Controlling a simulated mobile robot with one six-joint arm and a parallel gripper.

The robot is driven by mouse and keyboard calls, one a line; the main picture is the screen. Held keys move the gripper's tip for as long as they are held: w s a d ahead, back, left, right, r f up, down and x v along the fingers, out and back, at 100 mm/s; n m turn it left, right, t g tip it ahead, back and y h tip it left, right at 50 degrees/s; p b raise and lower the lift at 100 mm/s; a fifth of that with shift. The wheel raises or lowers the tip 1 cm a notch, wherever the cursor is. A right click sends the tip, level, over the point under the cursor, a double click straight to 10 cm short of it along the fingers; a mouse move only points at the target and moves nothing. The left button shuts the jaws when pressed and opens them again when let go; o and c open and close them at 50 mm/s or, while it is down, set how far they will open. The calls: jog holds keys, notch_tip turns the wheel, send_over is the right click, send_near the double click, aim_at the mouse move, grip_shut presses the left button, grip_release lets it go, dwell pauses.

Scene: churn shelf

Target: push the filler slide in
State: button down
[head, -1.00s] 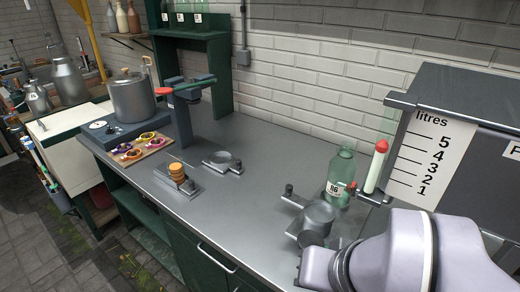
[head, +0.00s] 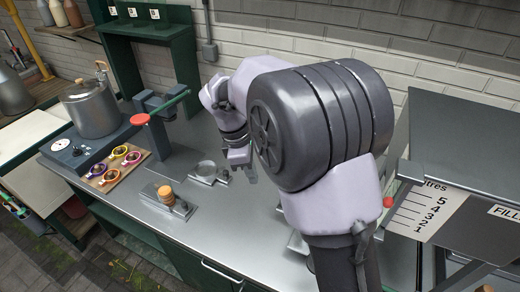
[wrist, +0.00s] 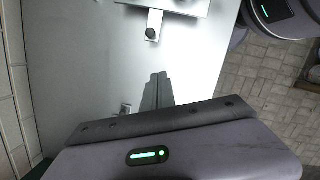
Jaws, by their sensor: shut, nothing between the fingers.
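My gripper (head: 247,168) is shut and empty, held above the middle of the bench; its closed fingers also show in the wrist view (wrist: 157,90). In the wrist view a metal slide with a dark round knob (wrist: 152,32) sticks out from a plate at the top edge, ahead of and apart from my fingertips. It appears to be the filler slide. In the head view my arm hides most of that slide; only a bit of metal (head: 297,243) shows beside the arm. The filler box (head: 480,230) with its litre scale stands at right.
The brick wall is behind.

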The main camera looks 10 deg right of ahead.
jog(key=d+f+b, duration=0.6)
jog(key=f, duration=0.4)
jog(key=shift+s+f+n, duration=0.2)
jog(key=shift+f+n, duration=0.05)
jog(key=shift+n, duration=0.15)
jog(key=s+d+p, duration=0.1)
jog(key=s+d, duration=0.1)
jog(key=d, duration=0.1)
jog(key=s+d+p, duration=0.1)
jog(key=s+d, duration=0.2)
jog(key=d, duration=0.1)
jog(key=s+d+p, duration=0.1)
jog(key=s+d, duration=0.2)
jog(key=d, duration=0.1)
jog(key=shift+s+d+r, duration=0.1)
jog(key=shift+d, duration=0.1)
jog(key=shift+s+d, duration=0.15)
